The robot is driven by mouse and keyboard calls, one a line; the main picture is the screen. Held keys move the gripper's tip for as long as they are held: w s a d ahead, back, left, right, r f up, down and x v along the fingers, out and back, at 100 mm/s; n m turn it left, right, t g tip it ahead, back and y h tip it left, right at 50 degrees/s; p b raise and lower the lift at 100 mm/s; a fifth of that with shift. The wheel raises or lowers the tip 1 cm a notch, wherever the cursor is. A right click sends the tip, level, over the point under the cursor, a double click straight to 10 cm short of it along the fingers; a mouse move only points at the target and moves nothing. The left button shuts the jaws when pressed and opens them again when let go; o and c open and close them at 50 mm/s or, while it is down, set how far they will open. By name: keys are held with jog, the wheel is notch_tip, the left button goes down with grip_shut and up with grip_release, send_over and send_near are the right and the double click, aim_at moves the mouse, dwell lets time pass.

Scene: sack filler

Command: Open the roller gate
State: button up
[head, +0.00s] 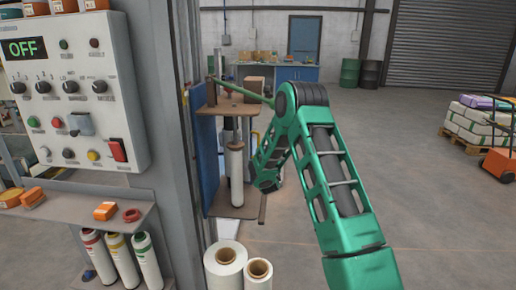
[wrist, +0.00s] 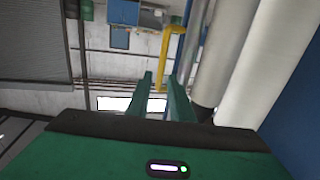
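A stand with a wooden top plate (head: 228,101) and an upright white roller (head: 237,165) is left of centre in the head view. Two thick pale cylinders, seemingly rollers, show close on the right in the wrist view (wrist: 238,60). I cannot tell which part is the roller gate. My gripper's end of the green arm (head: 267,178) is beside the roller, to its right; its fingers are hidden there.
A control box (head: 75,85) reading OFF and a shelf (head: 85,208) are at left. A blue panel (head: 206,160) flanks the stand. Film rolls (head: 225,265) stand below. The floor to the right is open, up to a loaded pallet (head: 478,125).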

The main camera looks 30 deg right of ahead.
aim_at(259, 145)
jog(key=x, duration=1.1)
jog(key=shift+a, duration=0.2)
